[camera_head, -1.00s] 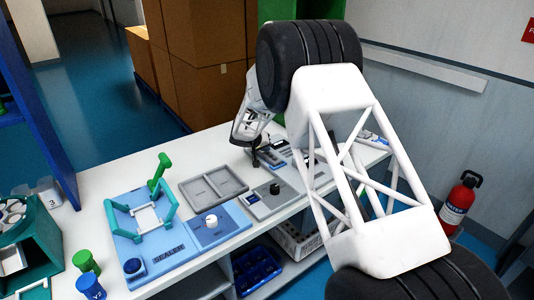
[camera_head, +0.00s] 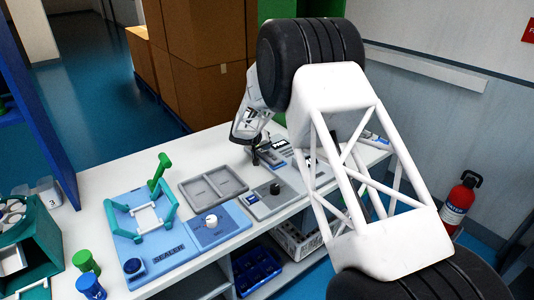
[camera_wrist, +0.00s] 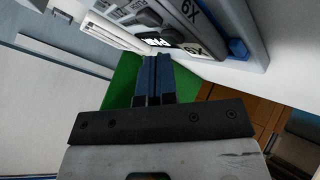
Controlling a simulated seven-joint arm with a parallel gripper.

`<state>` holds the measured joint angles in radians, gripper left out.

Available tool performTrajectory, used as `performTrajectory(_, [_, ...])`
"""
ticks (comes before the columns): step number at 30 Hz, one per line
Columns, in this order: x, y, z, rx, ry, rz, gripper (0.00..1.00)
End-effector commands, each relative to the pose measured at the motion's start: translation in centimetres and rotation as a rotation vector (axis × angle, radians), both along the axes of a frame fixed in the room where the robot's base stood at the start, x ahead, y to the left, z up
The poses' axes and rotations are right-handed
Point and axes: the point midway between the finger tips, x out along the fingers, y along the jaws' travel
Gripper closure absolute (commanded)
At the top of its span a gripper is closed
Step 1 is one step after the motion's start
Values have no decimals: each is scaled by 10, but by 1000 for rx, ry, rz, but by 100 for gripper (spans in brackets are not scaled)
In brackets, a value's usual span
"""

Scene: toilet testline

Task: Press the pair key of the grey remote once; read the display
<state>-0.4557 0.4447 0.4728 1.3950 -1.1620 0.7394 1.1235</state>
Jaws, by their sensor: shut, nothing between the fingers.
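My gripper (camera_head: 256,161) is low over the bench near the grey units at the back, left of my arm. In the wrist view my gripper (camera_wrist: 154,60) has its two dark blue fingers together and empty. Their tips are close to a small lit display (camera_wrist: 157,42) with white characters I cannot read reliably. A dark display (camera_head: 280,143) also shows just right of my gripper in the head view. Grey units with keys lie at the top of the wrist view. I cannot tell which is the remote, pick out the pair key, or tell whether the tips touch anything.
A blue sealer station (camera_head: 160,225) stands left.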

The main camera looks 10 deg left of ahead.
Motion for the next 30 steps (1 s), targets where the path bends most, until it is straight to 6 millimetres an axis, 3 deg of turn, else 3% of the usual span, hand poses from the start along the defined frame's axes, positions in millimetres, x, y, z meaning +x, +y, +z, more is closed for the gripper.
performTrajectory(19, [0, 0, 8, 1, -1, -1, 100])
performTrajectory(30, [0, 0, 31, 1, -2, -1, 100])
